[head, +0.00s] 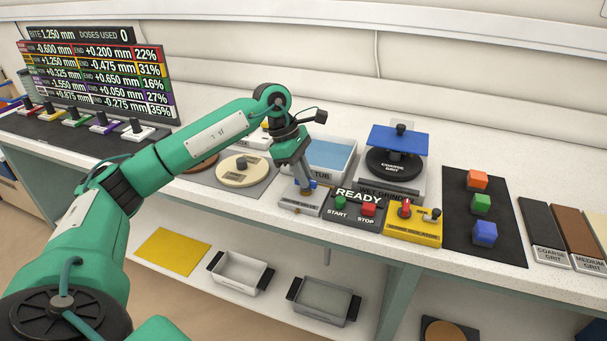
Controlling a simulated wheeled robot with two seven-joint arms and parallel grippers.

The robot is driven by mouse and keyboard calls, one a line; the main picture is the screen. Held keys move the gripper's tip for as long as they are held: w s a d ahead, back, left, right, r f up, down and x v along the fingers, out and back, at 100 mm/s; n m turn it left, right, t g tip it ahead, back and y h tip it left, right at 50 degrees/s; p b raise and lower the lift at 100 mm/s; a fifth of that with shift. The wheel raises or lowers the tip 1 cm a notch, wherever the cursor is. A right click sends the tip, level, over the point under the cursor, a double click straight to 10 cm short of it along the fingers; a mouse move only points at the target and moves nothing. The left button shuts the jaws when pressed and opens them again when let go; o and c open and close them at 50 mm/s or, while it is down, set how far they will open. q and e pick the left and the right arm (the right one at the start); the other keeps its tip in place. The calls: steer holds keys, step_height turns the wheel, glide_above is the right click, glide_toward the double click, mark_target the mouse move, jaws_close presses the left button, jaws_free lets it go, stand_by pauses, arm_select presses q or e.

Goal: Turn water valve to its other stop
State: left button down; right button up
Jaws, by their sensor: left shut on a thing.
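My left gripper (304,185) reaches down from the left arm to the small metal plate (297,202) in front of the water tub. My right gripper is not in the head view.
The tub (330,160) holds blue water behind the valve. Right of it are the READY panel (352,205), a yellow switch box (414,226) and the grinder (394,163). Colored cubes lie on a dark mat (458,220). A round cream disc (237,173) lies at left.

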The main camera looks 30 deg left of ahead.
arm_select(q)
steer(key=c, duration=1.4)
jaws_free()
steer(key=shift+c, duration=0.2)
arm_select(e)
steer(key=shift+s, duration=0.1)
